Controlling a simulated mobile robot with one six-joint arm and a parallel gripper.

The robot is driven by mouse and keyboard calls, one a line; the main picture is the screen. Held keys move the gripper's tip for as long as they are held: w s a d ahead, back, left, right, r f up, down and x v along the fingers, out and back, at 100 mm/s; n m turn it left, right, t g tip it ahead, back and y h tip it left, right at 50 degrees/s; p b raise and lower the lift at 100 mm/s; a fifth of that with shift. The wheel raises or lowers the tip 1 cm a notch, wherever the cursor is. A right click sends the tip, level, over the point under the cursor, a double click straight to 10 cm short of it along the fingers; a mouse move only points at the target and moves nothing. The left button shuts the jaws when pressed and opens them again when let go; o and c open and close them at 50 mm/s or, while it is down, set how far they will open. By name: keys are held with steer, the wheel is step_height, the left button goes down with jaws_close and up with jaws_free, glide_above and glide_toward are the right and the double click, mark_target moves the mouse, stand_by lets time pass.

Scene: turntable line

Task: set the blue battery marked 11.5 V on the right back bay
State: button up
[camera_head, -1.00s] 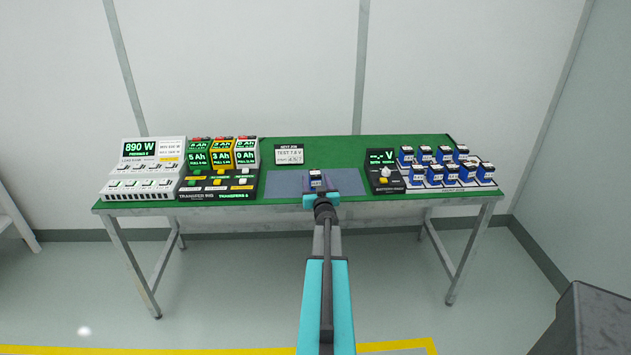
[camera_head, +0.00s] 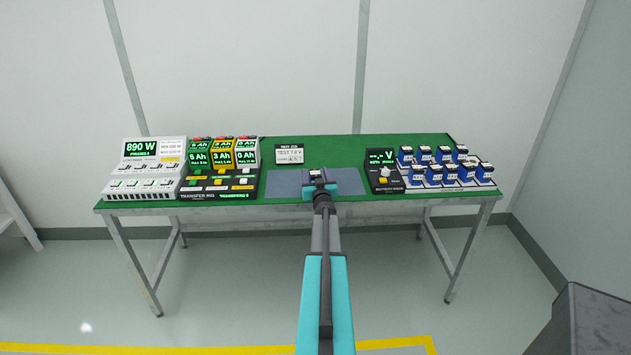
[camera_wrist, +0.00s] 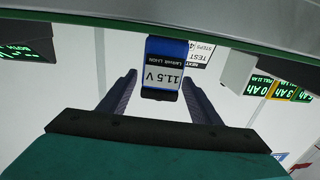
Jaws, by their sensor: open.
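The blue battery marked 11.5 V (camera_wrist: 163,68) shows upside down in the wrist view. It has a white label and a black end, and lies between the finger ends with a gap on each side. My gripper (camera_wrist: 160,82) is open and not closed on it. In the head view my gripper (camera_head: 320,185) is over the grey mat (camera_head: 286,184) at the middle of the green table, and mostly hides the battery. I cannot tell which spot is the right back bay.
A white rack (camera_head: 407,184) with several blue batteries stands at the right. A black meter with a knob (camera_head: 384,182) is beside it. A TEST sign (camera_head: 289,155) stands behind the mat. A transfer unit (camera_head: 218,184) and a white 890 W panel (camera_head: 145,170) are at the left.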

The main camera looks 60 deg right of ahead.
mark_target(315, 172)
jaws_close()
stand_by(0.4)
steer(key=shift+r, duration=0.2)
steer(key=shift+r+b, duration=0.3)
steer(key=shift+r, duration=1.2)
steer(key=shift+s+a+r, duration=0.15)
steer(key=shift+s+a, duration=0.05)
steer(key=shift+a, duration=0.1)
steer(key=w+a+r+b+v, duration=0.1)
steer(key=b+v, duration=0.1)
steer(key=v, duration=1.3)
steer(key=shift+r, duration=0.2)
